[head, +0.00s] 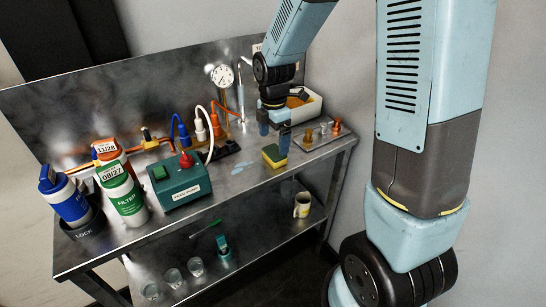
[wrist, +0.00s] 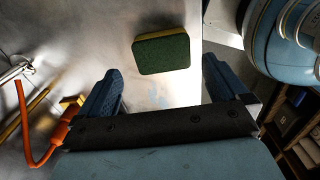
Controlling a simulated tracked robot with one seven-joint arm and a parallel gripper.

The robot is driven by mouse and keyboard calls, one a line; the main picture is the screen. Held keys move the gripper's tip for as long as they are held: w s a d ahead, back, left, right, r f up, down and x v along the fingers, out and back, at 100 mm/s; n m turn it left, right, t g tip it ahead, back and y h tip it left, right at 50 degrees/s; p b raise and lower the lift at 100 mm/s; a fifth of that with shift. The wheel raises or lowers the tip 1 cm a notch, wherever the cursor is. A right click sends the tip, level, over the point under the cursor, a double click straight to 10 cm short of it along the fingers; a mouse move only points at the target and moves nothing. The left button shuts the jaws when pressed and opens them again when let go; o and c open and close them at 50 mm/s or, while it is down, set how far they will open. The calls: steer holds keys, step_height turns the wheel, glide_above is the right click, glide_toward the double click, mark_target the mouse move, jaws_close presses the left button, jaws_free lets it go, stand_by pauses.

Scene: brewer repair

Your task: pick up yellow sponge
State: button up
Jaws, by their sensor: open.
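The yellow sponge (head: 274,156) lies on the steel bench near its front edge, with a dark green scouring face. In the wrist view the green face of the sponge (wrist: 161,54) shows, with a thin yellow rim. My gripper (head: 275,127) is above the bench, close to the sponge in the head view. In the wrist view my gripper (wrist: 165,88) is open, with its two blue fingers wide apart and nothing between them. The sponge appears ahead of the fingertips, roughly centred in the gap.
A green pump box (head: 180,183) with a red knob stands left of the sponge. A tray with small fittings (head: 318,133) and a white bin (head: 303,104) are to the right. Filter canisters (head: 122,190) stand at the left end. Small wet patches (head: 247,168) mark the bench.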

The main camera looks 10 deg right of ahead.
mark_target(275, 152)
steer(key=shift+s+d+f, duration=0.1)
steer(key=shift+f, duration=1.35)
steer(key=shift+s+d+f, duration=0.1)
steer(key=shift+f, duration=1.35)
steer(key=shift+c, duration=0.4)
steer(key=c, duration=0.9)
steer(key=shift+o, duration=0.2)
steer(key=shift+r, duration=0.6)
step_height(275, 152, up, 2)
steer(key=shift+s+r, duration=0.1)
steer(key=shift+r, duration=0.15)
steer(key=s+d+r, duration=0.1)
steer(key=s+r, duration=0.8)
steer(key=s, duration=0.4)
steer(key=shift+s+r, duration=0.2)
steer(key=shift+s, duration=0.2)
